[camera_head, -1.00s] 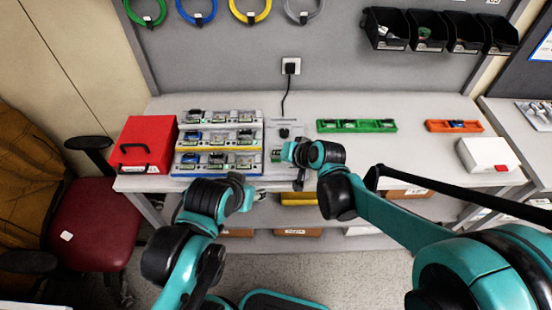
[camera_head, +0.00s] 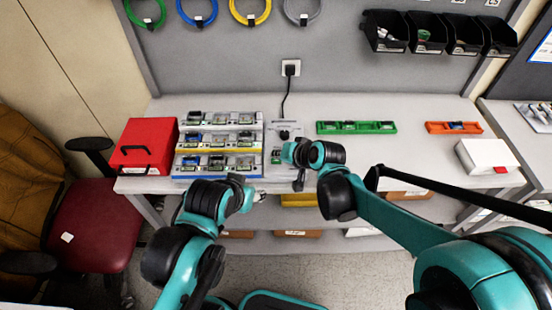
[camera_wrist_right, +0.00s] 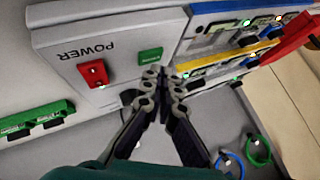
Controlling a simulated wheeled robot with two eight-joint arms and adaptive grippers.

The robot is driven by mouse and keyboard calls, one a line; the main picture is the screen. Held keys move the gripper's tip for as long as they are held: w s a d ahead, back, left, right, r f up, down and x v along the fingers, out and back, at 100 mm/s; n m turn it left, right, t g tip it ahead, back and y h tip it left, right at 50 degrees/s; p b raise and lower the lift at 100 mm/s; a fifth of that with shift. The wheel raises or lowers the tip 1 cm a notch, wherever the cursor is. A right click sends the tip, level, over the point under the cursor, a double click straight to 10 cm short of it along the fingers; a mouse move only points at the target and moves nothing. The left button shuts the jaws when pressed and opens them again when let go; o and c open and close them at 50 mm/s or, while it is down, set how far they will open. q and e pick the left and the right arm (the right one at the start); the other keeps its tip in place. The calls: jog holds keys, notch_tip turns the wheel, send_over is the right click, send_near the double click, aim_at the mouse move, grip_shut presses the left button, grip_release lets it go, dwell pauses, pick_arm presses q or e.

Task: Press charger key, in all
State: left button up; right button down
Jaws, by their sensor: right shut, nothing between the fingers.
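The charger (camera_wrist_right: 110,45) is a light grey box marked POWER in the right wrist view, where it appears turned. It has a green key (camera_wrist_right: 150,56) and a red switch (camera_wrist_right: 93,73) on its face. My right gripper (camera_wrist_right: 165,73) is shut and empty, its fingertips beside the green key near the box's edge; I cannot tell whether they touch it. In the head view the charger (camera_head: 284,131) stands right of the pump rack, partly hidden by my right arm. My left gripper (camera_head: 257,196) is low in front of the table edge; its fingers are too small to read.
The three-tier pump rack (camera_head: 180,171) adjoins the charger on the left, with a red case (camera_head: 145,142) beyond it. A green tray (camera_head: 356,132), an orange tray (camera_head: 430,126) and a white box (camera_head: 487,156) are to the right. A black cord (camera_head: 286,97) runs to the wall socket.

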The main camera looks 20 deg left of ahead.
aim_at(278, 162)
jog(key=shift+r, duration=0.25)
notch_tip(278, 162, up, 5)
jog(key=p, duration=0.4)
dwell(0.9)
